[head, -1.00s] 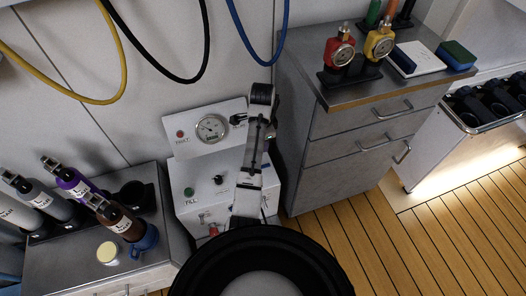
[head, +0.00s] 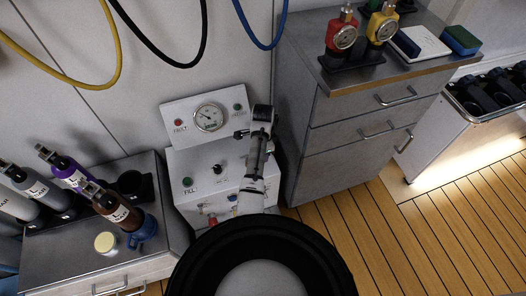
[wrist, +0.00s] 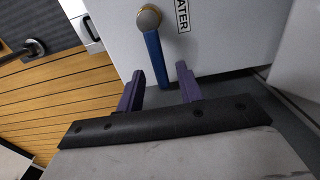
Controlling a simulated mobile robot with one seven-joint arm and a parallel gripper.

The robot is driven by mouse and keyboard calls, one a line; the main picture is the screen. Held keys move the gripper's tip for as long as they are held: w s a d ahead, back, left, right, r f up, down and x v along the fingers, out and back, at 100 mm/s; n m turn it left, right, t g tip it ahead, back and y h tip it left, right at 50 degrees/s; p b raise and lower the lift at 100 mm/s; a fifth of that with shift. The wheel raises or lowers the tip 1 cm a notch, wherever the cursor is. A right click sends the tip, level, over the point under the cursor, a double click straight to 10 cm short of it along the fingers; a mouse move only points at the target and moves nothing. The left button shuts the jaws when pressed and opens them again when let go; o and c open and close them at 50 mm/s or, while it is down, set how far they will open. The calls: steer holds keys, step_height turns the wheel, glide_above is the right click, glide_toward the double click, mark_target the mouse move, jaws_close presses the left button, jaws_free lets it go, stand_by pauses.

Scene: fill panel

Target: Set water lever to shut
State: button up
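The water lever (wrist: 153,55) is a blue bar hanging down from a round metal pivot (wrist: 148,18) on a pale panel face, beside a partly cut-off "WATER" label (wrist: 183,14). My gripper (wrist: 160,82) is open in the wrist view. Its two purple fingers stand apart, with the lever's lower end appearing between their tips. I cannot tell whether they touch it. In the head view the fill panel (head: 203,170) stands at the middle, with a gauge (head: 208,117) on its upper board. My arm covers part of its right side, and I cannot make out my fingers there.
A grey drawer cabinet (head: 350,150) stands close to the panel's right. Hoses hang on the wall above. Wooden floor (head: 400,240) is clear at the lower right.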

steer(key=shift+f, duration=0.1)
jaws_close()
